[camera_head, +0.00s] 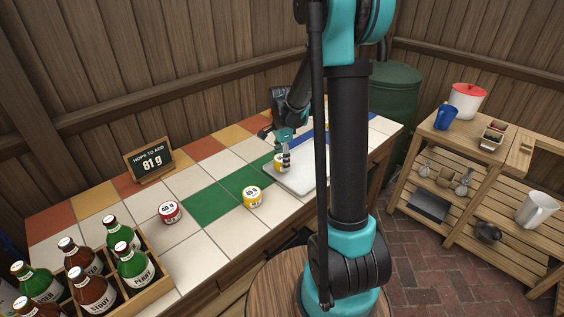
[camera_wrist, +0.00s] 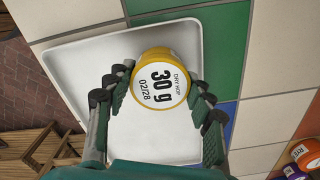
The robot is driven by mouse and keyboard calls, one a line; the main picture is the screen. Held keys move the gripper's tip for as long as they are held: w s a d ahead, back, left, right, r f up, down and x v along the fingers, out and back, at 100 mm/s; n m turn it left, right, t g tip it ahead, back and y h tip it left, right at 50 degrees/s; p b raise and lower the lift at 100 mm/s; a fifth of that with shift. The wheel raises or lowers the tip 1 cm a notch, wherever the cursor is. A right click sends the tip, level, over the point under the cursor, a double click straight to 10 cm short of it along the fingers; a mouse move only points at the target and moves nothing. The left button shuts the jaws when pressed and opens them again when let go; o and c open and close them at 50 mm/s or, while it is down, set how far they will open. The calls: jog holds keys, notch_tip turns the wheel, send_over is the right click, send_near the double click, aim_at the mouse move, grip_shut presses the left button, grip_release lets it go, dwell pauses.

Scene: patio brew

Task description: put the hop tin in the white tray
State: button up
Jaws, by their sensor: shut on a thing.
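A yellow hop tin with a white lid reading "30 g" (camera_wrist: 160,85) is between my fingers in the wrist view; in the head view the tin (camera_head: 280,164) shows at the left end of the white tray. My gripper (camera_wrist: 160,92) is shut on the tin's sides, and in the head view my gripper (camera_head: 283,157) points down at it. The white tray (camera_head: 303,181) lies on the tiled counter and is empty apart from the tin above or in it; its rim (camera_wrist: 68,62) shows in the wrist view. I cannot tell whether the tin touches the tray floor.
A red tin (camera_head: 170,212) and another yellow tin (camera_head: 252,197) stand on the counter. A sign (camera_head: 150,160) reads "HOPS TO ADD 81 g". A crate (camera_head: 156,288) of bottles is at the front left. A wooden shelf unit (camera_head: 440,130) stands at the right.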

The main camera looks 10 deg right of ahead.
jog(key=shift+f, duration=0.45)
jog(key=shift+f, duration=0.1)
jog(key=o, duration=1.2)
jog(key=shift+c, duration=0.2)
notch_tip(320, 180, up, 12)
jog(key=s+d+f+n+t, duration=0.2)
jog(key=s+f+n, duration=0.2)
jog(key=s+n, duration=0.4)
jog(key=s+d+f+n+t, duration=0.2)
jog(key=s+f+n, duration=0.3)
jog(key=s, duration=0.9)
jog(key=n, duration=0.2)
jog(key=shift+f+n, duration=0.3)
jog(key=shift+n, duration=0.1)
